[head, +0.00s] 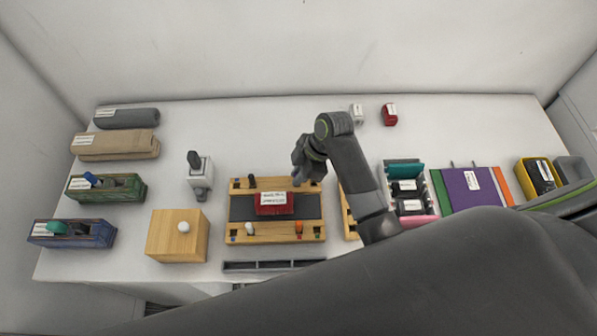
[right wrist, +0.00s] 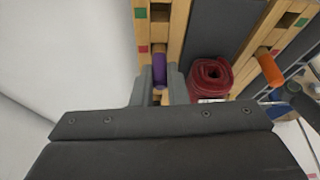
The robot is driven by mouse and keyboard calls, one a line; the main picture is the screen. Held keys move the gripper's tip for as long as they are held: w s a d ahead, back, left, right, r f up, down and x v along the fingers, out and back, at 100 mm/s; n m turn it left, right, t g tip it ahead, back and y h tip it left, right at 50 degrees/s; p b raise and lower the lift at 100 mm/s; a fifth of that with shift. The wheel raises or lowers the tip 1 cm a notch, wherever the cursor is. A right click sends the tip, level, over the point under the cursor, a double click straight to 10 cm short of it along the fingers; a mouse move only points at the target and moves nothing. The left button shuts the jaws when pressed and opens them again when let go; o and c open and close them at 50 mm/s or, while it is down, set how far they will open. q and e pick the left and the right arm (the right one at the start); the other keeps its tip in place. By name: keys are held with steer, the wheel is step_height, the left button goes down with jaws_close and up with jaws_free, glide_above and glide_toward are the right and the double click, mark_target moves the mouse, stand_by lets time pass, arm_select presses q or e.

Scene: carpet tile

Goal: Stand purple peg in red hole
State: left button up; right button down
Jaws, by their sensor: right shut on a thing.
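My right gripper (head: 303,172) is over the far right corner of a wooden board (head: 275,238). In the right wrist view it (right wrist: 160,92) is shut on a purple peg (right wrist: 160,68). The peg looks upright in the jaws, over or in the board's rail. A red square mark (right wrist: 143,49) is on the rail just beside the peg. A green mark (right wrist: 141,12) is further along, beside a dark hole. I cannot tell whether the peg's lower end is inside a hole. My left gripper is not in view.
A red rolled bundle (head: 274,204) lies on the board's dark middle strip. An orange peg (head: 299,227), a white peg (head: 250,228) and a black peg (head: 251,181) stand on the board. A wooden box (head: 178,235) stands to the left. The back of the table is mostly clear.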

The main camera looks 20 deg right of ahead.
steer(key=shift+f, duration=0.1)
steer(key=c, duration=1.4)
jaws_free()
steer(key=shift+c, duration=0.2)
steer(key=v, duration=1.2)
steer(key=shift+r, duration=0.25)
steer(key=shift+f, duration=0.15)
